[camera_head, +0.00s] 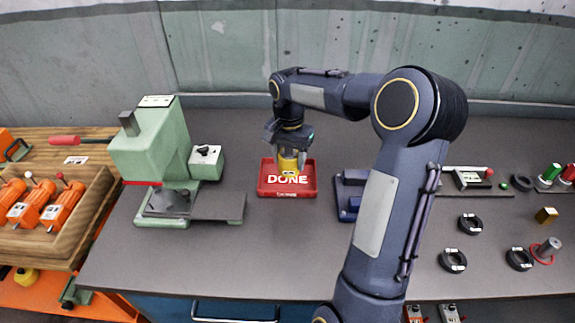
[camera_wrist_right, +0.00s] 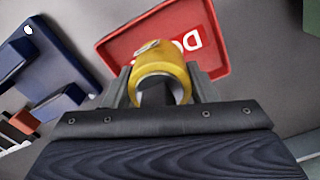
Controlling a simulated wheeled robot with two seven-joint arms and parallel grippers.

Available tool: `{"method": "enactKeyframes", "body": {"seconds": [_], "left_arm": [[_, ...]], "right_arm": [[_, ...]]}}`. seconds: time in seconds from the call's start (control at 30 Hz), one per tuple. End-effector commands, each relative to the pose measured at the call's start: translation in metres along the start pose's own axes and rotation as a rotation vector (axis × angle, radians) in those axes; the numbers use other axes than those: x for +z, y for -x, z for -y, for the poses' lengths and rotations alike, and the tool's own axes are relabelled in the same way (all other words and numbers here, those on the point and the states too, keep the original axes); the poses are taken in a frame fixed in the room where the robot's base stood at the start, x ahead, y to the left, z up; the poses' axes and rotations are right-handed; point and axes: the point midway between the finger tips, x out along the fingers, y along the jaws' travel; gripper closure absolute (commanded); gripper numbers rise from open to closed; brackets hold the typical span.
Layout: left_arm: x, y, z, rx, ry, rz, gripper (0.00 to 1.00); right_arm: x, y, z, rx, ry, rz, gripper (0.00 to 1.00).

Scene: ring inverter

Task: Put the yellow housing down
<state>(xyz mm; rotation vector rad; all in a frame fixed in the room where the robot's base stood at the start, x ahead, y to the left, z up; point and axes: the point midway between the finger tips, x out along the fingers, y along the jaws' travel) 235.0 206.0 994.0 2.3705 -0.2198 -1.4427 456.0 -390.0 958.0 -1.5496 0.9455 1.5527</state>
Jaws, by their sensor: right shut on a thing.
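The yellow housing (camera_head: 288,163) is a short yellow cylinder. My right gripper (camera_head: 290,152) is shut on it, over the red tray marked DONE (camera_head: 274,191). In the right wrist view the housing (camera_wrist_right: 161,68) shows as a yellow ring with an open bore, between the two fingers of the right gripper (camera_wrist_right: 163,90). The red tray (camera_wrist_right: 113,44) lies behind it there. I cannot tell whether the housing touches the tray floor. My left gripper is in neither view.
A green press (camera_head: 150,150) stands left of the tray. A blue fixture (camera_head: 347,193) is close on the right, and also shows in the wrist view (camera_wrist_right: 45,65). Several black rings (camera_head: 453,260) lie at the right. The bench front is clear.

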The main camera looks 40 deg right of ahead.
Motion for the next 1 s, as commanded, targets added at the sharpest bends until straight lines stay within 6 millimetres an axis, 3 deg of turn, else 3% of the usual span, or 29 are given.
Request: {"method": "enactKeyframes", "body": {"seconds": [0.27,0.5,0.87,0.9,1.0], "left_arm": [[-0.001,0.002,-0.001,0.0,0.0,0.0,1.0],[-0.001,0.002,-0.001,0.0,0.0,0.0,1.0],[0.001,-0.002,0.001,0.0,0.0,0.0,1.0],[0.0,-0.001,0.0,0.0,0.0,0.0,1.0],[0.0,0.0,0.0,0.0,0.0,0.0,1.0]], "right_arm": [[-0.01,-0.014,0.009,-0.002,0.0,0.0,0.79],[-0.009,-0.044,0.008,-0.002,0.0,0.0,0.8],[-0.009,-0.048,0.008,-0.003,0.0,-0.002,0.8],[-0.009,-0.048,0.008,-0.001,0.0,-0.001,0.43],[-0.009,-0.047,0.008,-0.001,0.0,-0.001,0.3]]}}
